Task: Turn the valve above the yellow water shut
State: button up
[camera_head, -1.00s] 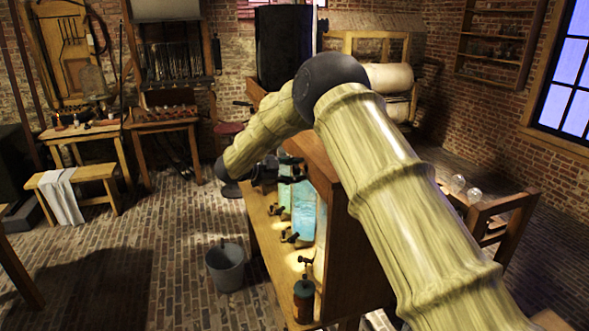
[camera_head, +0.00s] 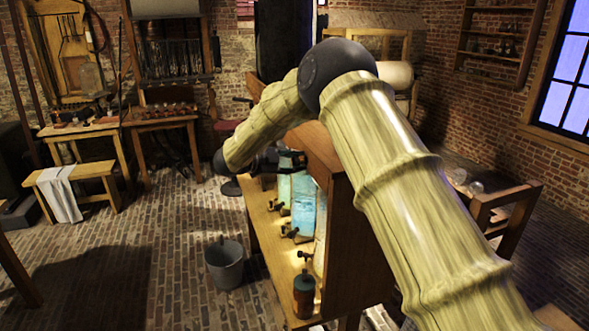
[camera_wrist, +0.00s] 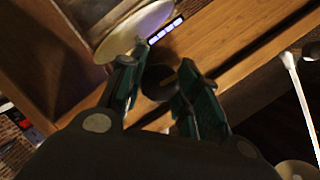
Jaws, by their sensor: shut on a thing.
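My gripper (camera_head: 284,160) is at the far end of the wooden cabinet (camera_head: 345,240), near the tops of the jars. In the wrist view my gripper (camera_wrist: 160,72) has its fingers on either side of a dark round knob (camera_wrist: 158,83), which looks like the valve, and is shut on it. A pale yellowish rounded shape (camera_wrist: 128,32) shows beyond the fingers; I cannot tell if it is the yellow water's jar. In the head view a blue jar (camera_head: 301,206) and a paler jar (camera_head: 284,188) stand in the cabinet. No clearly yellow water shows there.
Dark taps (camera_head: 289,232) stick out along the cabinet's front shelf. A dark green bottle (camera_head: 304,295) stands at its near end. A grey bucket (camera_head: 226,265) is on the brick floor. The floor left of it is clear.

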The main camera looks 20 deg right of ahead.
jog(key=shift+f+m+t+h+b, duration=0.25)
jog(key=shift+m+b, duration=0.4)
jog(key=shift+b, duration=1.25)
jog(key=shift+f+m+t+h+b, duration=0.1)
jog(key=shift+m+t+b, duration=0.4)
jog(key=shift+b, duration=1.35)
jog(key=shift+f+m+t+h+b, duration=0.15)
jog(key=shift+m+b, duration=0.6)
jog(key=shift+b, duration=1.15)
jog(key=m+t+h+b, duration=0.1)
jog(key=m+b, duration=0.3)
jog(key=b, duration=0.7)
jog(key=m+h+b, duration=0.1)
jog(key=m+b, duration=0.1)
jog(key=b, duration=0.4)
jog(key=m+h+b, duration=0.1)
jog(key=m+b, duration=0.2)
jog(key=b, duration=0.3)
jog(key=shift+r+m+b, duration=0.15)
jog(key=shift+m+b, duration=0.15)
jog(key=shift+r+m+b, duration=0.15)
jog(key=shift+m+b, duration=0.45)
jog(key=shift+b, duration=0.55)
jog(key=shift+r+m+b, duration=0.25)
jog(key=shift+m+b, duration=0.15)
jog(key=shift+b, duration=0.2)
jog(key=o, duration=0.8)
jog(key=shift+c, duration=0.2)
jog(key=shift+f, duration=0.1)
